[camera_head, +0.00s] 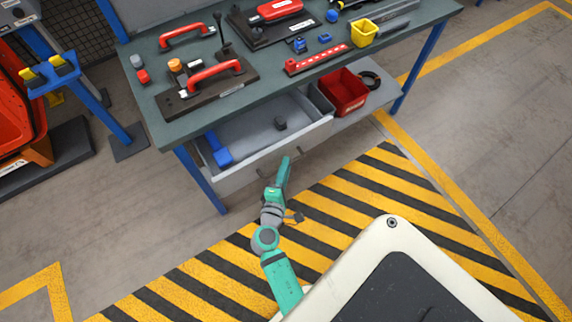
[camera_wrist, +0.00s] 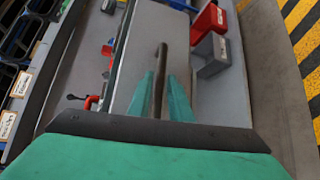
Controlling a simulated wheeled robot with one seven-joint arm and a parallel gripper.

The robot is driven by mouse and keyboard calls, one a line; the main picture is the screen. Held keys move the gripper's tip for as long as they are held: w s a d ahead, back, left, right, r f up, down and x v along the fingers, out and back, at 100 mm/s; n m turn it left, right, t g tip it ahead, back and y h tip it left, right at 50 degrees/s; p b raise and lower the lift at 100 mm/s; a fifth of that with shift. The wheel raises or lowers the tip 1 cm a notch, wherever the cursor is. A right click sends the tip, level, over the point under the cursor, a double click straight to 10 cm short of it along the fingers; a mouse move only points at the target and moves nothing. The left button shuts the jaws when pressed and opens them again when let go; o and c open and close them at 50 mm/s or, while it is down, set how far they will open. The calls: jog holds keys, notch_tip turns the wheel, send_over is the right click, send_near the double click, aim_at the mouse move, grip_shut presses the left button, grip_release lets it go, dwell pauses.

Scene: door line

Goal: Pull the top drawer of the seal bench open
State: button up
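The seal bench (camera_head: 235,100) has a dark green top and blue legs. Under its top, the grey drawer (camera_head: 262,127) stands out from the bench, and its inside shows in the head view. A blue piece and a small dark block lie in it. My gripper (camera_head: 285,162) is at the drawer's front. In the wrist view, the dark bar handle (camera_wrist: 162,62) runs between the two teal fingers of my gripper (camera_wrist: 160,80), on the grey drawer front (camera_wrist: 140,60). The fingers lie close on both sides of the bar and look shut on it. Finger contact is hard to see.
A red bin (camera_head: 343,92) stands right of the drawer on a lower shelf. Red-handled tools and a yellow cup (camera_head: 364,33) are on the bench top. A blue stand (camera_head: 75,85) is at the left. The striped floor (camera_head: 385,190) in front is clear apart from my body.

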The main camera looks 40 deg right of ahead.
jog(key=v, duration=0.9)
jog(key=shift+s+a, duration=0.15)
jog(key=shift+a, duration=0.1)
jog(key=shift+r, duration=0.1)
jog(key=s+a+f+m+t+y, duration=0.1)
jog(key=s+a+f+y, duration=0.1)
jog(key=s+a+y, duration=0.45)
jog(key=s+a+f+m+t+y, duration=0.1)
jog(key=a+f+t+y, duration=0.15)
jog(key=a, duration=0.75)
jog(key=s+a+r+m+t+y, duration=0.1)
jog(key=s+a+r+m+y, duration=0.1)
jog(key=r, duration=0.5)
jog(key=s+a+r+m+t+y, duration=0.2)
jog(key=s+a+r+m, duration=0.2)
jog(key=r, duration=0.3)
jog(key=shift+s+a+r+y, duration=0.2)
jog(key=shift+s+a+y, duration=0.2)
jog(key=shift+s, duration=0.15)
